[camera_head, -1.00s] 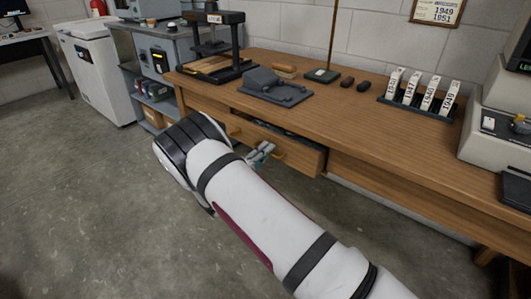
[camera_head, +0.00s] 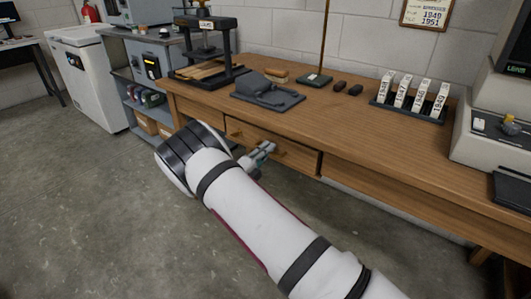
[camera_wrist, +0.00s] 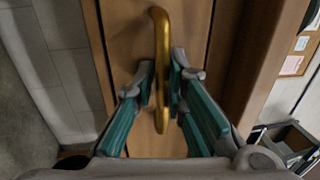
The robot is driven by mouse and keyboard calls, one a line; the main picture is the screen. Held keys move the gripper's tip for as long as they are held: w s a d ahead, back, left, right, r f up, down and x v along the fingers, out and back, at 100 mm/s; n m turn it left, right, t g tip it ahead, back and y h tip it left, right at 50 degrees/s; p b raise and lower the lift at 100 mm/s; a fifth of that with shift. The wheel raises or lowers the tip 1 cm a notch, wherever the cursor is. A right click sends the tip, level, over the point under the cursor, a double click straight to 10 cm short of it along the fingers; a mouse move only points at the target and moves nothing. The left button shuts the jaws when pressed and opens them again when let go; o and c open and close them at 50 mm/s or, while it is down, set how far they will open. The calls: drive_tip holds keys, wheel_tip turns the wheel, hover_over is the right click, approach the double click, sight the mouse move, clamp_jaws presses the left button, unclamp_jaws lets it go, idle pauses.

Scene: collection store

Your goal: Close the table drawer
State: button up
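The table drawer (camera_head: 302,161) is a wooden front under the table's edge. In the head view it looks flush or nearly flush with the table's front, and no inside shows. Its brass handle (camera_wrist: 160,65) stands upright in the wrist view. My gripper (camera_wrist: 161,75) has one teal-padded finger close on each side of this handle and looks shut on it; small gaps are hard to rule out. In the head view my gripper (camera_head: 270,148) is at the drawer front, and my forearm hides the area left of and below it.
The wooden table (camera_head: 350,125) holds a press (camera_head: 208,50), a grey tool block (camera_head: 265,92), a number rack (camera_head: 410,100) and a pale machine (camera_head: 490,135). Grey shelving (camera_head: 140,75) and a white chest (camera_head: 90,75) stand to the left. The floor in front is clear.

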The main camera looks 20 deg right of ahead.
drive_tip(key=shift+s+d, duration=0.1)
idle(0.3)
drive_tip(key=v, duration=1.2)
